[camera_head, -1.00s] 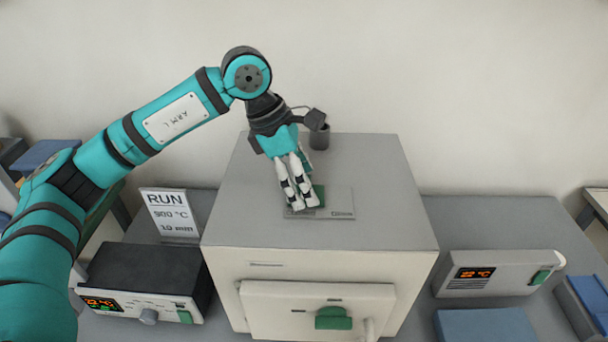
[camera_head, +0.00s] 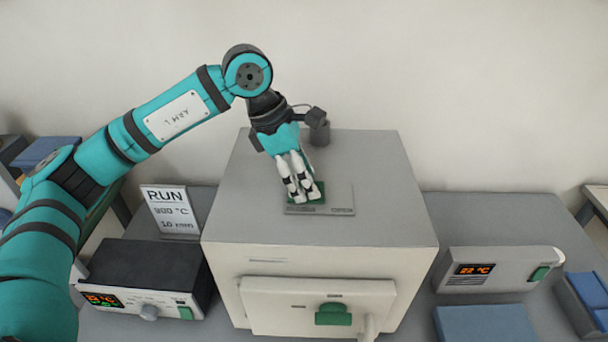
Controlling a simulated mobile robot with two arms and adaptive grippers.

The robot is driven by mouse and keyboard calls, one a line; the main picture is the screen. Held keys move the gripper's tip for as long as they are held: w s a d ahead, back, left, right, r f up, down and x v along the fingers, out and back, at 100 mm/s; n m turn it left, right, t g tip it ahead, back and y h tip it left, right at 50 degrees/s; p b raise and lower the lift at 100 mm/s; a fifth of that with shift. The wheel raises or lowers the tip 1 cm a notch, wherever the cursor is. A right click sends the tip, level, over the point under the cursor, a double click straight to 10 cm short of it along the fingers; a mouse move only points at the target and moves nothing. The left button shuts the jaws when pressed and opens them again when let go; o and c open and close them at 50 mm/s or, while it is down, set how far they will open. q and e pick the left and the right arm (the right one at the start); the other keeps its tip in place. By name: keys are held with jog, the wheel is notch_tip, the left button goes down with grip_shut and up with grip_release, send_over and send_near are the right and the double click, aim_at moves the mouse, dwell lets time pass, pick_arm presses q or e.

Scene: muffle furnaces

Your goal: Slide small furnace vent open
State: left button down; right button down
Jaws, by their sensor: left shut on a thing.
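The small furnace (camera_head: 385,220) is a grey-topped box with a pale front, in the middle of the head view. On its top lies the vent plate (camera_head: 343,200), with lettering along its front edge. The green vent slider (camera_head: 318,189) sits on the plate, partly hidden by my fingers. My left gripper (camera_head: 304,196) points down from behind and is shut on the slider. The slider is around the left to middle part of the plate. My right gripper is not in view.
A RUN sign (camera_head: 170,210) and a controller box (camera_head: 145,280) stand left. Another controller (camera_head: 498,272) and a blue block (camera_head: 485,324) are right. The furnace door has a green handle (camera_head: 333,314).

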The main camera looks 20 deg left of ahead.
pick_arm(q)
jog(key=d+b, duration=0.1)
jog(key=d, duration=0.1)
jog(key=w+d+b, duration=0.1)
jog(key=d, duration=0.2)
jog(key=shift+w, duration=0.2)
jog(key=shift+d, duration=0.15)
jog(key=c, duration=0.8)
grip_release()
jog(key=o, duration=0.3)
jog(key=shift+d, duration=0.1)
jog(key=shift+r, duration=0.1)
jog(key=shift+a+r, duration=0.3)
jog(key=v, duration=1.1)
jog(key=shift+r, duration=0.1)
